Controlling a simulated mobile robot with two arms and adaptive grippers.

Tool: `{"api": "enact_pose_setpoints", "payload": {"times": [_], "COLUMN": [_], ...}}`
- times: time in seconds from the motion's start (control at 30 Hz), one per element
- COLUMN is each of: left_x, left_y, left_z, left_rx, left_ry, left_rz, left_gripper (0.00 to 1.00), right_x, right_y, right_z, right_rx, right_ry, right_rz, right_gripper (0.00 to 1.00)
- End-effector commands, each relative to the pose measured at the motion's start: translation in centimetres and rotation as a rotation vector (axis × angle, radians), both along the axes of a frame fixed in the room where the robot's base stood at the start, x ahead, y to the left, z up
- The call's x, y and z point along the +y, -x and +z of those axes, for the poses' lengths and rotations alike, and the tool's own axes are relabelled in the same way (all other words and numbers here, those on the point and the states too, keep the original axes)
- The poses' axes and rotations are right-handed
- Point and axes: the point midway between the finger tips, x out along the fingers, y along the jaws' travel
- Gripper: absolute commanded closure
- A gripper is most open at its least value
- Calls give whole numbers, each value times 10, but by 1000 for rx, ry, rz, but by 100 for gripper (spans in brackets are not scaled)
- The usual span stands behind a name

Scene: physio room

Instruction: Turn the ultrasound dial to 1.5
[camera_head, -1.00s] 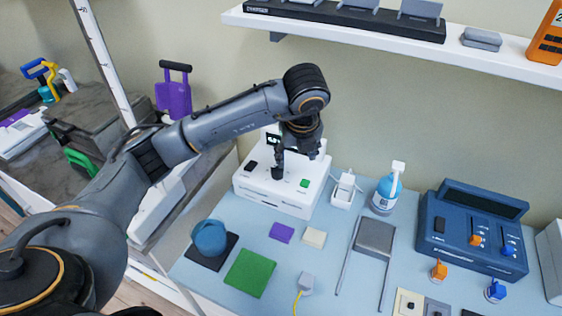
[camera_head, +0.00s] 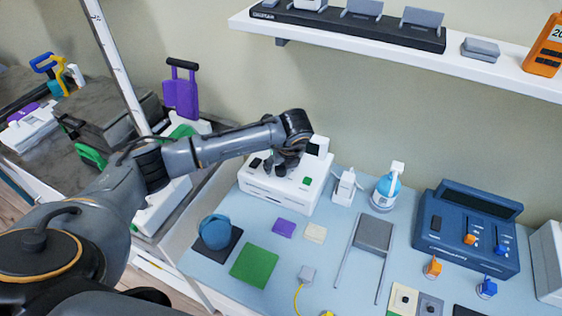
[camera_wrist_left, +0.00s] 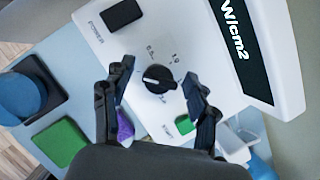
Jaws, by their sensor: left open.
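The white ultrasound unit (camera_head: 262,190) stands at the back left of the blue table. In the left wrist view, its round black dial (camera_wrist_left: 158,79) sits on the panel, with printed numbers around it, 0.5 and 1.0 among them. A pale line marks the dial, but I cannot read its setting surely. My left gripper (camera_head: 282,166) is over the panel and hides the dial in the head view. In the wrist view its open fingers (camera_wrist_left: 158,74) lie on either side of the dial, apart from it. My right gripper is not in view.
The panel also has a black power switch (camera_wrist_left: 122,15), a green start button (camera_wrist_left: 184,124) and a W/cm2 display (camera_wrist_left: 240,45). A blue spray bottle (camera_head: 386,187) and a blue console (camera_head: 468,232) stand to the right. A shelf (camera_head: 360,40) hangs above.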

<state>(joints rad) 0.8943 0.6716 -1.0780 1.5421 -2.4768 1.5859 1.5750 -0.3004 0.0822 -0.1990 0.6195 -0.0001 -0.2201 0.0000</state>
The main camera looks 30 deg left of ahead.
Motion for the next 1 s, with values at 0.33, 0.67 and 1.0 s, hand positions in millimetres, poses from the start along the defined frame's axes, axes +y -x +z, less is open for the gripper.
{"api": "enact_pose_setpoints", "payload": {"times": [0.33, 0.67, 1.0], "left_x": [1, 1, 1], "left_y": [-1, -1, -1], "left_z": [-5, -4, -7], "left_rx": [0, 0, -1], "left_ry": [0, 1, 1], "left_rz": [-1, -1, -64], "left_gripper": [42, 96, 96], "right_x": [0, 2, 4], "right_y": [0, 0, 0], "right_z": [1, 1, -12], "right_rx": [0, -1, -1], "right_ry": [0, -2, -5], "right_rz": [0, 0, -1], "right_gripper": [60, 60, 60]}}
